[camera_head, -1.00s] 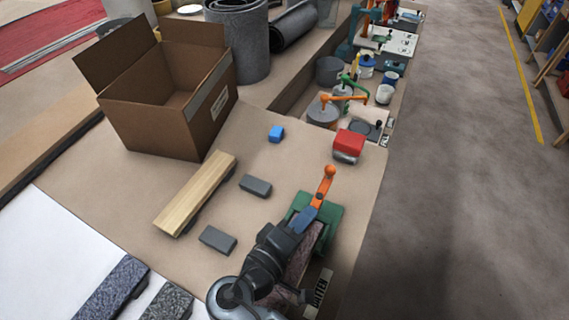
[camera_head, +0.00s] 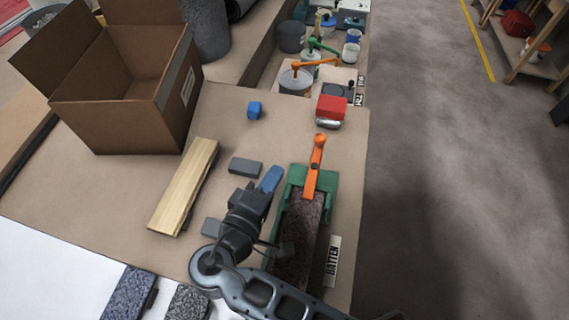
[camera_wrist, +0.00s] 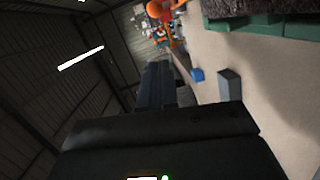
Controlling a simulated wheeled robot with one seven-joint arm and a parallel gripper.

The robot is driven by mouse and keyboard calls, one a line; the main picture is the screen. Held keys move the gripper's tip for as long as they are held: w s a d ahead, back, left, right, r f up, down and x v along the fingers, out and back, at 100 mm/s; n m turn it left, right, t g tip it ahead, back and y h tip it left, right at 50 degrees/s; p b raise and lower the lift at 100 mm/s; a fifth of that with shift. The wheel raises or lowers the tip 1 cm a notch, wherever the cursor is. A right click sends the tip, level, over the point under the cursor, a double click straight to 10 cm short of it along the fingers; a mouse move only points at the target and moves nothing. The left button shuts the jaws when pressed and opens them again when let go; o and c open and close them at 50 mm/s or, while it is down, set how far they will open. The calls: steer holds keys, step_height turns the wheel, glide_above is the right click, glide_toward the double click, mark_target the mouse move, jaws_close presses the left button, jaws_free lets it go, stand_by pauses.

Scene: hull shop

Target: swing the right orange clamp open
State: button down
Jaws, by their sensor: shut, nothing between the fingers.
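The orange clamp (camera_head: 315,168) sits on the far end of a green fixture (camera_head: 329,189) in the head view. Its arm lies roughly lengthwise, with the ball end pointing away and the other end by the far end of a dark speckled batten (camera_head: 300,240). In the wrist view an orange ball end (camera_wrist: 155,9) shows at the top edge, near the green fixture (camera_wrist: 262,28). My gripper (camera_head: 271,178) is shut and empty, with blue fingertips left of the clamp and apart from it. It also shows in the wrist view (camera_wrist: 155,75). My arm hides the fixture's near end.
A light wooden strip (camera_head: 184,188) and grey blocks (camera_head: 245,166) lie left of my gripper. The table's right edge is close beside the fixture.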

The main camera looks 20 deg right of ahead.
mark_target(315, 164)
steer(key=b+x, duration=0.1)
steer(key=x, duration=0.7)
steer(key=shift+d, duration=0.1)
steer(key=d, duration=0.3)
steer(key=shift+w+d+f, duration=0.15)
steer(key=shift+f, duration=0.1)
steer(key=shift+d+f, duration=0.2)
steer(key=shift+d, duration=0.35)
